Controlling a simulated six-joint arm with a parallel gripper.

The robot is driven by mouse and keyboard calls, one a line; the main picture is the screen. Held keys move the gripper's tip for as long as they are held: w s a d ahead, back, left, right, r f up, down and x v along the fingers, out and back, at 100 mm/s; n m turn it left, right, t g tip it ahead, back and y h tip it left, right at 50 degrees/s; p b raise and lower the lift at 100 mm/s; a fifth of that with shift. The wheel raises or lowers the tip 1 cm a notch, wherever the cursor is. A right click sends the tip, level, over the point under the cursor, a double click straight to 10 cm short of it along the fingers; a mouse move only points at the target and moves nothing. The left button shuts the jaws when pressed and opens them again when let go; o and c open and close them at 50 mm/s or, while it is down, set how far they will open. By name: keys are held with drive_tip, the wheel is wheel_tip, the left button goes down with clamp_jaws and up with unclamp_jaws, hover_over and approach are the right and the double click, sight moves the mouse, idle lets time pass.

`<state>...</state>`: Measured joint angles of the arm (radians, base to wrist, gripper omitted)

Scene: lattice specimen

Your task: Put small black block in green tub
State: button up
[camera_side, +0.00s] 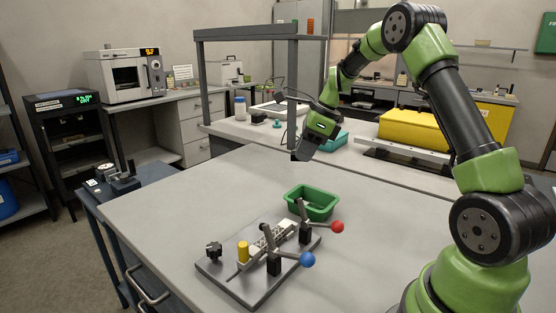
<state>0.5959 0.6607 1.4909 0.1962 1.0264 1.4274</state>
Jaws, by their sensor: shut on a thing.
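The green tub (333,206) stands open on the grey table, behind the clamp fixture. My gripper (300,151) points down above the table, higher than the tub and a little behind and left of it in the picture. It is shut on a small dark thing at its tips, which looks like the small black block (296,157). Block and fingers are both dark, so their edges are hard to tell apart. The tub's floor is partly hidden by its near wall.
A dark fixture plate (247,293) sits in front of the tub, with a lattice specimen, a yellow cylinder (243,251), a black knob (213,250) and clamp levers with red (337,227) and blue (307,260) balls. The table's left side is clear.

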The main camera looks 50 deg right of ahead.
drive_tip(key=s+d+m+h, duration=0.3)
drive_tip(key=d+m, duration=0.4)
drive_tip(key=d, duration=0.1)
drive_tip(key=shift+n+y, duration=0.3)
drive_tip(key=f, duration=1.3)
drive_tip(key=shift+w+a+f, duration=0.2)
drive_tip(key=shift+a+f, duration=0.15)
drive_tip(key=shift+a, duration=0.05)
drive_tip(key=o, duration=1.5)
drive_tip(key=shift+c, duration=0.2)
drive_tip(key=shift+r+t, duration=0.15)
drive_tip(key=shift+t, duration=0.15)
wheel_tip(320, 180, up, 5)
drive_tip(key=shift+f, duration=0.1)
